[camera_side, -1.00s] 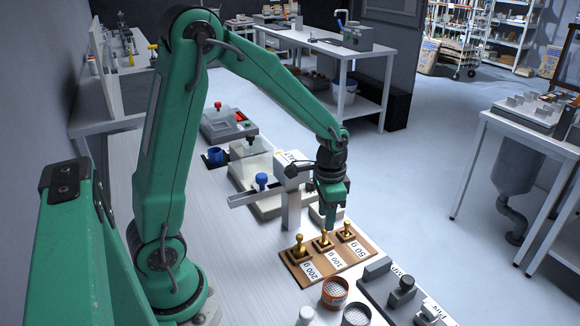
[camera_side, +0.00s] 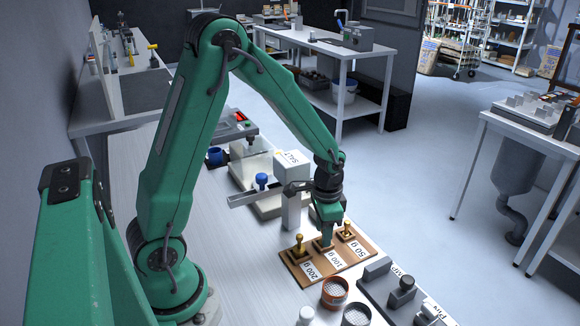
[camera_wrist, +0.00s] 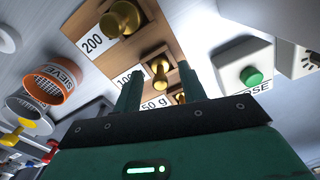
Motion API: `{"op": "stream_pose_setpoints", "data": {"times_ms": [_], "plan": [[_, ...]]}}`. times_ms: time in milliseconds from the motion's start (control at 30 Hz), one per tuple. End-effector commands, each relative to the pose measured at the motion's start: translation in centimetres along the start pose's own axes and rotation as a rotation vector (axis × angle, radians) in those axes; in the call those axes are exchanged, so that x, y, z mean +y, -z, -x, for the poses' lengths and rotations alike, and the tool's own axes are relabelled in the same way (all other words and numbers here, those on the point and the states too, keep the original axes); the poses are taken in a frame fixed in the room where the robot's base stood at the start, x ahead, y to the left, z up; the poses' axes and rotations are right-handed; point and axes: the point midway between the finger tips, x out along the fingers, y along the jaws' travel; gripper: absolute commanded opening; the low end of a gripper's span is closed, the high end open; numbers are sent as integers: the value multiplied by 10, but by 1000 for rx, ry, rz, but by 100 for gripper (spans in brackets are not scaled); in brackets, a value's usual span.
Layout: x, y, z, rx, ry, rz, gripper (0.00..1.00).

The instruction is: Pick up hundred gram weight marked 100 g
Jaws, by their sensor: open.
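The 100 g weight is a brass knob (camera_wrist: 160,72) in the middle place of a wooden board (camera_side: 352,262), by a partly covered label that reads 100. In the side view my gripper (camera_side: 325,241) is down over that place and hides the weight. In the wrist view my gripper (camera_wrist: 158,68) is open, with one finger on each side of the brass knob. I cannot tell whether the fingers touch it. The larger 200 g weight (camera_side: 299,245) stands to the left and the 50 g weight (camera_side: 347,229) to the right.
An orange sieve cup (camera_side: 334,291) and a second cup (camera_side: 356,315) stand in front of the board. A grey block with knobs (camera_side: 402,290) is at the right. A balance arm and a white box (camera_side: 291,168) stand close behind my gripper.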

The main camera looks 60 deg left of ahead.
Motion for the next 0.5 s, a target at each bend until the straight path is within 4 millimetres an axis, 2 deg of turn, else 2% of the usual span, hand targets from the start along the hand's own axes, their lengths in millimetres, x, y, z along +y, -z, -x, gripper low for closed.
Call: {"op": "stream_pose_setpoints", "data": {"times_ms": [167, 400, 500], "plan": [[0, 0, 0, 0, 0, 0, 41], [0, 0, 0, 0, 0, 0, 0], [0, 0, 0, 1, 0, 0, 0]]}}
